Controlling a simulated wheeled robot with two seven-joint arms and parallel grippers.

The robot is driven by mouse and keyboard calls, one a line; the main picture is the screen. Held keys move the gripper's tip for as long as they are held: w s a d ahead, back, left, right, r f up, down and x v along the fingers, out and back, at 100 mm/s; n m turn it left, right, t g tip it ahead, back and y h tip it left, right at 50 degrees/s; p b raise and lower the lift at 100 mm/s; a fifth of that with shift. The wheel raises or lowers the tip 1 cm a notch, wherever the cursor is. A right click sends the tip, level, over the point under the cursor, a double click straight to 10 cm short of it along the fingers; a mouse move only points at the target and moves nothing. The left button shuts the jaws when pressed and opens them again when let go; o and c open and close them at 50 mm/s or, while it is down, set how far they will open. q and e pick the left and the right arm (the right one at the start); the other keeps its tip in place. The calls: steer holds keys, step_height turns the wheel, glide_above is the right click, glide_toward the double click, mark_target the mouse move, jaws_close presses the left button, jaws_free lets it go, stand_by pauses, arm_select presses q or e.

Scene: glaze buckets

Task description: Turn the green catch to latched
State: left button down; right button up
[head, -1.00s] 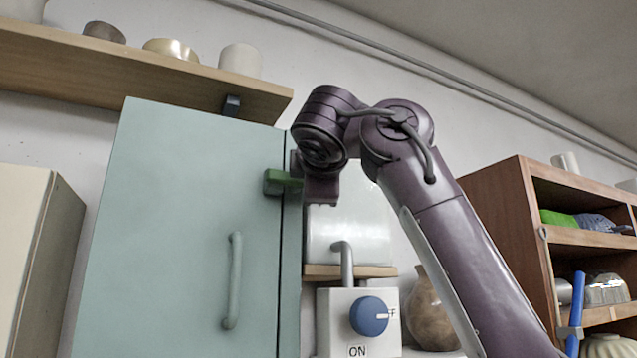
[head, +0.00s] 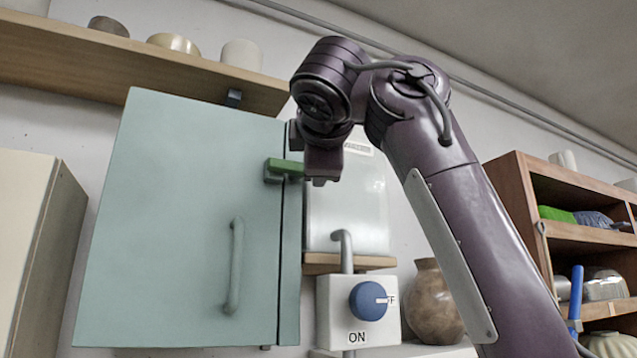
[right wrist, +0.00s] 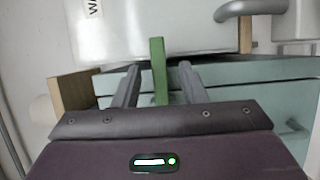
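In the right wrist view, the catch (right wrist: 160,70) stands between the two fingers of the right gripper (right wrist: 160,78). The fingers are open, with a gap on each side of it. The door looks closed. My left gripper is not in view.
A grey-white box (head: 362,205) stands behind my right gripper. Below it is a switch box with a blue knob (head: 368,300), near a brown jar (head: 432,305). A wooden shelf (head: 150,62) hangs above the door; a brown shelf unit (head: 525,230) stands at right.

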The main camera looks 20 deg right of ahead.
steer(key=s, duration=0.2)
steer(key=shift+s+a+b, duration=0.3)
steer(key=shift+s+b, duration=0.05)
steer(key=shift+s, duration=0.05)
